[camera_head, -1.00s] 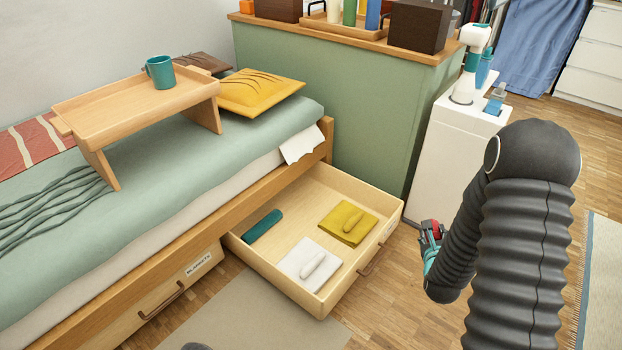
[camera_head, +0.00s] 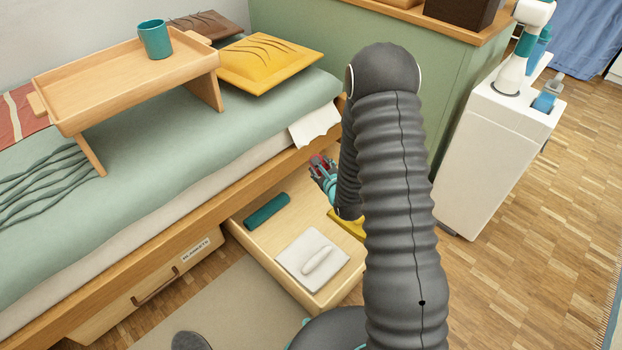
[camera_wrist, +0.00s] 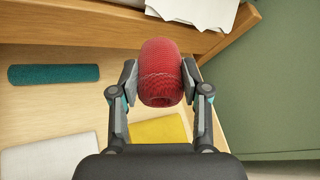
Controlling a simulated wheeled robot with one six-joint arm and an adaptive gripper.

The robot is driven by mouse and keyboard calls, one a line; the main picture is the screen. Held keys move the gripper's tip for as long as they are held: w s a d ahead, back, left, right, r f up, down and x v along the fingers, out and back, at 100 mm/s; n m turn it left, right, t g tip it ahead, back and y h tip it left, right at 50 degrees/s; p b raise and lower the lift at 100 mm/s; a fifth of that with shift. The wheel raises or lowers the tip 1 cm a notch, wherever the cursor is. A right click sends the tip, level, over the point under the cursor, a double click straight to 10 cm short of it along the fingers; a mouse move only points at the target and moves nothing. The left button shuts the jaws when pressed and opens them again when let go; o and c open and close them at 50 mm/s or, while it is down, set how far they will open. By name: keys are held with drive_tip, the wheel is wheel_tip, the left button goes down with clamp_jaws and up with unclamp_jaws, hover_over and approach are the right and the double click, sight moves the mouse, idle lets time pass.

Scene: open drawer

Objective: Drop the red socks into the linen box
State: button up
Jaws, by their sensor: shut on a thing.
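The red socks (camera_wrist: 160,72) are a rolled red bundle between the two fingers of my gripper (camera_wrist: 160,82) in the wrist view. My gripper (camera_head: 322,170) is shut on them and holds them above the far part of the open drawer (camera_head: 257,245), near the bed's side rail. In the head view only a bit of red shows at the gripper, and my arm hides the drawer's right side. The drawer's label is not visible now, so I cannot tell from this frame whether it is the linen box.
In the drawer lie a teal roll (camera_head: 267,211), a white folded cloth with a roll on it (camera_head: 312,259) and a mostly hidden yellow cloth (camera_head: 347,224). A white sheet corner (camera_head: 314,124) hangs over the bed rail (camera_head: 190,205). A green cabinet (camera_wrist: 265,80) stands close on the right.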

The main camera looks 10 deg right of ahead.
wheel_tip(320, 180, down, 15)
drive_tip(key=w+d+n+g+y+b, duration=0.1)
drive_tip(key=n+g+y+b, duration=0.1)
drive_tip(key=n+y+b, duration=0.3)
drive_tip(key=shift+w+d+y+b, duration=0.15)
drive_tip(key=shift+w+y+b, duration=0.2)
drive_tip(key=shift+y, duration=0.15)
drive_tip(key=shift+r, duration=0.1)
drive_tip(key=o, duration=1.2)
drive_tip(key=v, duration=1.2)
drive_tip(key=shift+w+r, duration=0.1)
drive_tip(key=shift+r, duration=0.05)
